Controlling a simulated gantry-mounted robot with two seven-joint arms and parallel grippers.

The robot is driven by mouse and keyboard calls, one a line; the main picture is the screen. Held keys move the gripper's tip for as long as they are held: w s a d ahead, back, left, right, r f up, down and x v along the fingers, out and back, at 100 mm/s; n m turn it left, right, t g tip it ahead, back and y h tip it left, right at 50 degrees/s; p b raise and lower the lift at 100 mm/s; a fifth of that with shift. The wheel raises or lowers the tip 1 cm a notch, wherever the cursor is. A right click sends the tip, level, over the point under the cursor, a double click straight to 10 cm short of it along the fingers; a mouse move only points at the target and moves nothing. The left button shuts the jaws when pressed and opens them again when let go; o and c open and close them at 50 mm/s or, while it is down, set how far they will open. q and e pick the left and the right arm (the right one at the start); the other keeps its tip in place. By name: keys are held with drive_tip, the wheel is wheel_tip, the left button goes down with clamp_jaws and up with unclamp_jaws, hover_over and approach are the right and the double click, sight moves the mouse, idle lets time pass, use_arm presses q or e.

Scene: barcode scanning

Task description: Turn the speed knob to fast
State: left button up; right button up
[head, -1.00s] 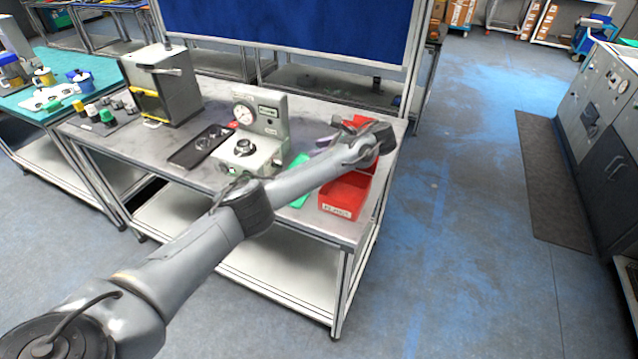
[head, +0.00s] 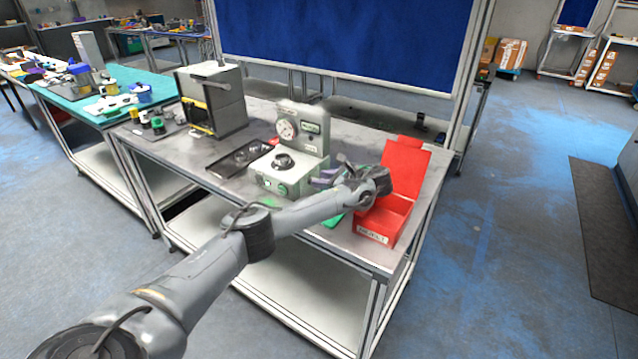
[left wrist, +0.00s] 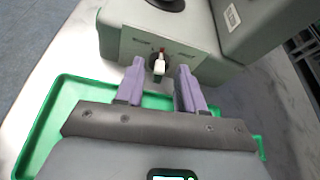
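The grey-green machine (head: 277,179) with a round gauge stands on the bench in the head view. In the left wrist view, a small knob with a white pointer (left wrist: 159,67) sits on the machine's front panel (left wrist: 185,52), with a red mark just above it. The panel's lettering is too blurred to read. My left gripper (left wrist: 166,70) has purple fingers spread apart, one on each side of the knob, with visible gaps. In the head view my left gripper (head: 322,178) is at the machine's right side. The knob cannot be made out there. My right gripper is not in view.
A green tray (left wrist: 48,125) lies beneath my left gripper. An open red box (head: 379,226) stands right of the machine, close to my left wrist. A dark tray (head: 236,160) and a grey press-like box (head: 226,105) are to the left.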

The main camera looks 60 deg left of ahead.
use_arm(q)
drive_tip(key=shift+x, duration=1.05)
clamp_jaws()
